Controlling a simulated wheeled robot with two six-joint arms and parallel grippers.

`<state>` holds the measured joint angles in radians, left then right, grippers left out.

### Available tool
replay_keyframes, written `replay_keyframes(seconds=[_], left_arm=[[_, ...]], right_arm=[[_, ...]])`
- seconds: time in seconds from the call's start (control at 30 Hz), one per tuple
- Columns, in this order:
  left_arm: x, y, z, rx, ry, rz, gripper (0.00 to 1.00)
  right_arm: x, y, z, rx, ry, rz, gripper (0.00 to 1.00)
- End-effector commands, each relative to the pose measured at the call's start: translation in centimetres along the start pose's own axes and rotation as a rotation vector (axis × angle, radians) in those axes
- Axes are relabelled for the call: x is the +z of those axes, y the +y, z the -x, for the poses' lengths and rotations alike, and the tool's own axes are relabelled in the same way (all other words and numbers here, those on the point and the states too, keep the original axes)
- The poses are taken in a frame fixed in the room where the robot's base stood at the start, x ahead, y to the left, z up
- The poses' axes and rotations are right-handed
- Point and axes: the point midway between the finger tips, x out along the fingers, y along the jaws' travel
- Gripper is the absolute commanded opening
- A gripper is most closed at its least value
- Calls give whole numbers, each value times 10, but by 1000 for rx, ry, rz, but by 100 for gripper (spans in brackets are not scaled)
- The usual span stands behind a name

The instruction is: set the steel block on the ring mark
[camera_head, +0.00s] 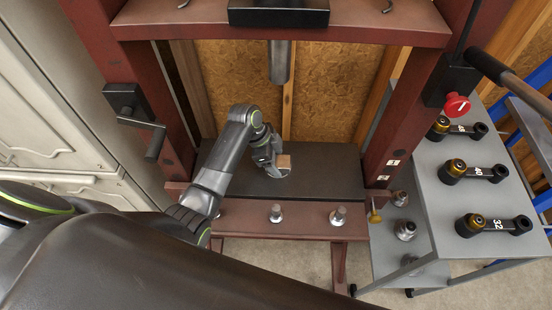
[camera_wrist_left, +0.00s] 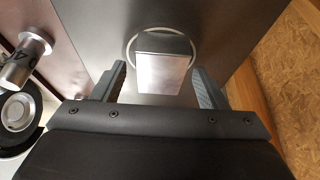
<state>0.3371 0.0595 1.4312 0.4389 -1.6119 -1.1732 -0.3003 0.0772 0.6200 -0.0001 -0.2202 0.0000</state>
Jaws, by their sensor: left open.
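The steel block (camera_wrist_left: 160,74) stands on the dark press bed in the left wrist view. The thin pale ring mark (camera_wrist_left: 163,29) curves around its far end; the ring's near side is hidden by the block. In the head view the block (camera_head: 284,161) shows as a small tan-lit shape just right of my left gripper (camera_head: 275,166). In the left wrist view the left gripper's two fingers (camera_wrist_left: 160,88) are spread, one on each side of the block's near end, with gaps on both sides. My right gripper is not in view.
The red press frame (camera_head: 280,33) encloses the dark bed (camera_head: 330,175), with a ram (camera_head: 279,62) hanging above it. Metal pins stand along the front beam (camera_head: 305,213). A grey cart (camera_head: 440,205) with several black link tools stands at right.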

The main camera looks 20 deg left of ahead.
Motion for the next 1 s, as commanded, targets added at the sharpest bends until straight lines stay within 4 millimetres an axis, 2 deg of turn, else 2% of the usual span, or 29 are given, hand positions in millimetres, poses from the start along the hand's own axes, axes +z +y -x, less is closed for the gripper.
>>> replay_keyframes(seconds=[0.17, 0.4, 0.6, 0.77, 1.0], left_arm=[[0, -1, 24, -5, 0, -2, 67], [1, -2, 76, -7, -2, -3, 67], [0, -1, 107, -3, -1, -2, 67], [0, 0, 117, -1, -1, -1, 67], [0, 0, 118, 0, 0, 0, 67]], right_arm=[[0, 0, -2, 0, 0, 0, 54], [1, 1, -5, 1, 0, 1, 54], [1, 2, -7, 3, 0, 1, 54], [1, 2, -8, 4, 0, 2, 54], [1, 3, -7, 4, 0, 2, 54]])
